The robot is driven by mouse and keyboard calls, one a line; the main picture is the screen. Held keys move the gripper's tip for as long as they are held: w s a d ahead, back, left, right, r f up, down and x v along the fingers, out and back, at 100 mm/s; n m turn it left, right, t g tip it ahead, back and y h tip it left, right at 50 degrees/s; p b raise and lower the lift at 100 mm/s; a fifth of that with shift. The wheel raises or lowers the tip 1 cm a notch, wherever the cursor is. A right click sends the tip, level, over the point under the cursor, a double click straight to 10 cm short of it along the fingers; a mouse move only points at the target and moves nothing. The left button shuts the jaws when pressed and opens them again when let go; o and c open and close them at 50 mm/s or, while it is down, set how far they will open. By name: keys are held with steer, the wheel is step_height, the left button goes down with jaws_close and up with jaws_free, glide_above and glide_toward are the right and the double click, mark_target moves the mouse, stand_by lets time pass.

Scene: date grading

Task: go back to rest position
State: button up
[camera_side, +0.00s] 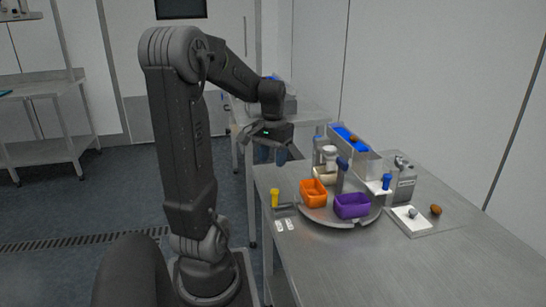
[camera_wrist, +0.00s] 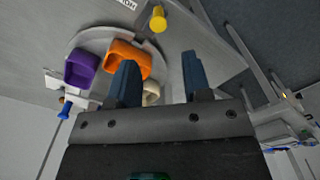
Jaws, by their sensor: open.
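My gripper (camera_side: 268,156) is raised off the left edge of the steel table, left of the round tray in the side view. Its two blue fingers stand apart with nothing between them, as the wrist view (camera_wrist: 160,80) also shows. On the round metal tray (camera_side: 322,217) sit an orange bowl (camera_side: 313,193), a purple bowl (camera_side: 352,206) and a cream bowl partly hidden behind. The orange bowl (camera_wrist: 128,55) and purple bowl (camera_wrist: 81,70) also show in the wrist view.
A yellow-topped item (camera_side: 275,197) stands by the table's near left edge. A brown date (camera_side: 436,210) lies beside a white pad (camera_side: 412,220) at right. A grey box (camera_side: 402,180) and a blue-lined chute (camera_side: 350,143) stand behind. The table's front is bare.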

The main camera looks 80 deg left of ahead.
steer(key=w+d+r+m+t+y, duration=0.1)
steer(key=w+d+r+m, duration=0.1)
steer(key=d, duration=0.6)
steer(key=w+d+r+m+t, duration=0.1)
steer(key=w+d+m, duration=0.2)
steer(key=d, duration=0.4)
steer(key=s+d+r+m+t+h, duration=0.1)
steer(key=s+d+m+t, duration=0.2)
steer(key=d, duration=1)
steer(key=shift+s+d+r+m+t, duration=0.2)
steer(key=shift+s+m+t, duration=0.1)
steer(key=shift+s+m, duration=0.2)
